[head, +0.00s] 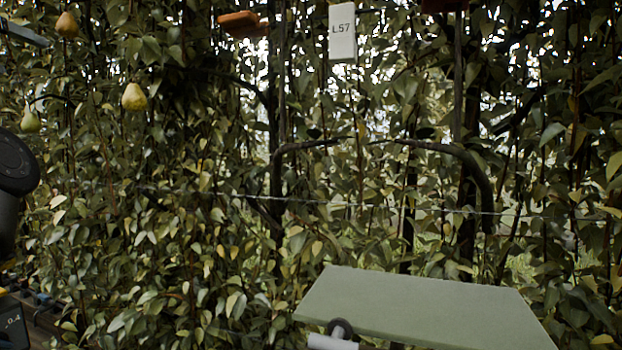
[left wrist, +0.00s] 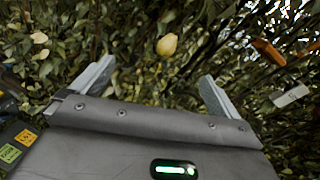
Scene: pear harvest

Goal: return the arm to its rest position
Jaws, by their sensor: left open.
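My left gripper (left wrist: 157,72) shows in the left wrist view with its two grey fingers spread wide and nothing between them. A yellow pear (left wrist: 167,45) hangs beyond the gap between the fingers, apart from them. A second pale fruit (left wrist: 39,38) shows further left. In the head view, a dark rounded part of my left arm (head: 15,165) is at the left edge. Yellow pears hang at the upper left, one lower (head: 134,97) and one higher (head: 67,25), with a greener pear (head: 29,119) near the edge. My right gripper is not seen.
Dense leaves and branches fill the background, with a wire (head: 400,207) across them. A white tag marked L57 (head: 342,32) and an orange object (head: 238,22) hang above. A flat grey-green panel (head: 420,305) is at the lower right. Labelled boxes (left wrist: 15,145) stand at the lower left.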

